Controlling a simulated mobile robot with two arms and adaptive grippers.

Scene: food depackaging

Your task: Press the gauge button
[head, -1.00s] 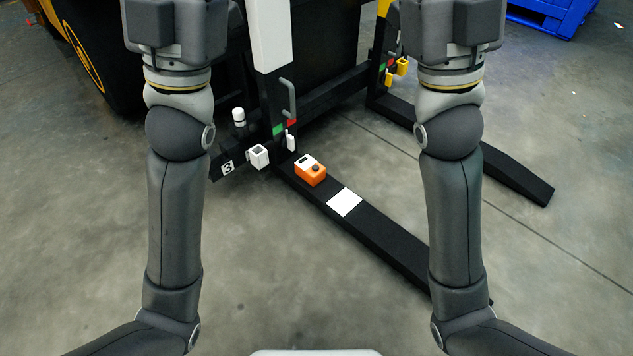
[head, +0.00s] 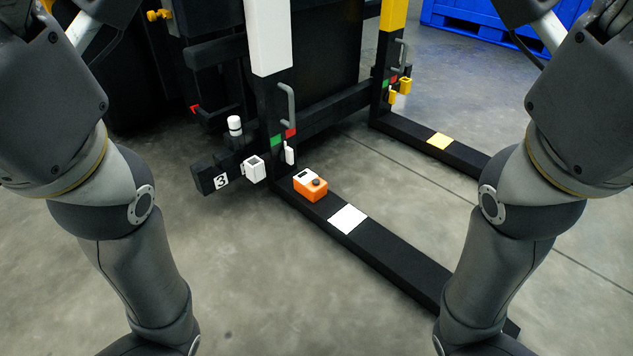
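The gauge (head: 309,190) is a small orange box with a white top part and a dark window. Its round dark button (head: 317,182) sits on the right side of its top. The gauge rests on the near black fork beam (head: 393,258), close to the white upright. My two arms rise along the left and right edges of the head view. Their grippers lie beyond the top of the picture, so their state is hidden. Nothing of mine touches the gauge.
A white square (head: 348,219) marks the near beam beside the gauge. A white holder (head: 254,169) and a number 3 plate (head: 221,181) are left of it. The white upright (head: 269,38) has a grey handle (head: 287,103). A blue crate (head: 478,22) stands behind. The floor in front is clear.

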